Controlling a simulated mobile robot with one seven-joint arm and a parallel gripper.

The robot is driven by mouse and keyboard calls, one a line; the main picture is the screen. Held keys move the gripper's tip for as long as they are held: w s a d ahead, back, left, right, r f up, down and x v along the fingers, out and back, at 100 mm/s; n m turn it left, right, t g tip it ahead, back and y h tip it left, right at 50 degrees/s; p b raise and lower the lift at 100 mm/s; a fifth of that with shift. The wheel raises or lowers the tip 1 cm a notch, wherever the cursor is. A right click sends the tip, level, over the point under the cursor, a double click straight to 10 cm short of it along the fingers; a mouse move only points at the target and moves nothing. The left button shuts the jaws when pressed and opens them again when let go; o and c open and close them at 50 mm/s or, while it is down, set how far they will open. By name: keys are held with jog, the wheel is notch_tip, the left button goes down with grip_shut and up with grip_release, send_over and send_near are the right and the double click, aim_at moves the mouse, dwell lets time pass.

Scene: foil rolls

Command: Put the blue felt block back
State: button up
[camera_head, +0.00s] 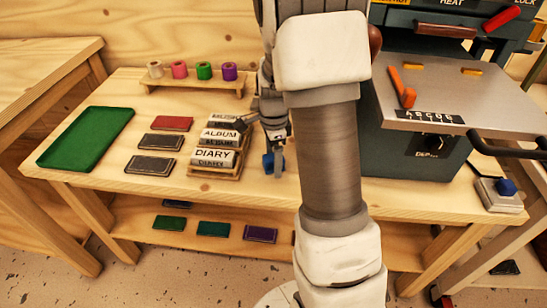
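A small blue block (267,164), likely the felt block, shows at the fingertips of my gripper (275,162), just right of the stack of label blocks. My gripper points down near the tabletop. The blue block sits against the left side of the visible finger. The other finger is not clear, so I cannot tell whether the block is gripped or only beside the finger. A second blue piece (506,187) sits on a small grey-white block at the right end of the bench.
A wooden rack (240,91) of coloured foil rolls stands at the back. Label blocks (213,155) sit on a wooden holder. A green tray (87,139) and dark plates lie left. A large press (412,140) stands right of my arm, its handle (500,145) jutting out.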

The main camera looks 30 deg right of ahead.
notch_tip(320, 180, up, 12)
jog(key=p, duration=0.4)
jog(key=s+a+r+n+t, duration=0.2)
jog(key=s+a+r+n, duration=0.4)
jog(key=s+n, duration=0.3)
jog(key=s+a+r+n+t, duration=0.3)
jog(key=s+a+r+n, duration=0.3)
jog(key=s+n, duration=0.3)
jog(key=shift+s+a+r+n+t, duration=0.25)
jog(key=shift+s+r+n+t, duration=0.05)
jog(key=shift+n, duration=0.9)
